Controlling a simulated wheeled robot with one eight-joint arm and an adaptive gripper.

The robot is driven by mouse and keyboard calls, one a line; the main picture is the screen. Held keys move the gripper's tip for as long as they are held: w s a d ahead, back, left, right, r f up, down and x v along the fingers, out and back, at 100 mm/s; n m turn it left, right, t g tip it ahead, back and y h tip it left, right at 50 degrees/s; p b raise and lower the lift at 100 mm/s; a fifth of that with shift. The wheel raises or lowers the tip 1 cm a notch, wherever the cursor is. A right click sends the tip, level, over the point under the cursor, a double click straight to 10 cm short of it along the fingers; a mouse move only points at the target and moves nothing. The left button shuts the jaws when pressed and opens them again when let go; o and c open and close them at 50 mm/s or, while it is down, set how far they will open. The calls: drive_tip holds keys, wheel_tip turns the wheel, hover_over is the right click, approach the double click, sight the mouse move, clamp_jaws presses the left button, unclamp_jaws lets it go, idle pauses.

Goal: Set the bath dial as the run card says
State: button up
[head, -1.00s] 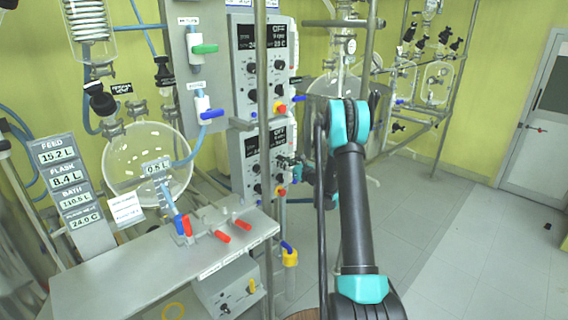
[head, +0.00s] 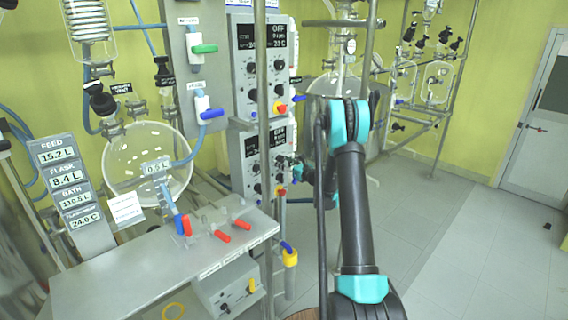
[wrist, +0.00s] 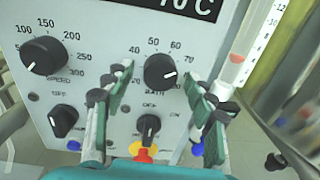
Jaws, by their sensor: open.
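The bath dial (wrist: 160,72) is a round black knob with a white pointer mark, on a white panel with a number scale around it. In the head view my gripper (head: 298,165) is at the lower control panel (head: 247,180), partly hidden by my arm. A white card (head: 125,208) hangs by the round flask; its text is too small to read.
The speed dial (wrist: 44,56) sits left of the bath dial. Black switches (wrist: 63,121) and (wrist: 148,128) and a red-yellow button (wrist: 145,150) are below. A glass tube (wrist: 245,45) stands close at the right. A metal bench (head: 150,270) is at the left.

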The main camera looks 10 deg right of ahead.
drive_tip(key=v, duration=1.2)
drive_tip(key=s+a+r+n+g+h, duration=0.1)
drive_tip(key=s+a+n+g, duration=0.35)
drive_tip(key=s+n, duration=0.45)
drive_tip(key=s+a+r+n+g+h, duration=0.1)
drive_tip(key=s+a+r+n+g, duration=0.15)
drive_tip(key=s+a+n, duration=0.55)
drive_tip(key=s+d+f+n+g+h, duration=0.1)
drive_tip(key=s+d+f+n+h, duration=0.1)
drive_tip(key=s, duration=0.7)
drive_tip(key=s+d+f+n+g+h, duration=0.1)
drive_tip(key=s+d+f+n+h, duration=0.1)
drive_tip(key=s+n, duration=0.4)
drive_tip(key=s+d+f+n+g+h, duration=0.1)
drive_tip(key=s+d, duration=0.5)
drive_tip(key=s, duration=0.7)
drive_tip(key=f+n+h, duration=0.1)
drive_tip(key=n+h, duration=0.1)
drive_tip(key=n, duration=0.1)
drive_tip(key=shift+s+f+n+g+h, duration=0.2)
drive_tip(key=shift+n+g+h, duration=0.1)
drive_tip(key=shift+g, duration=0.1)
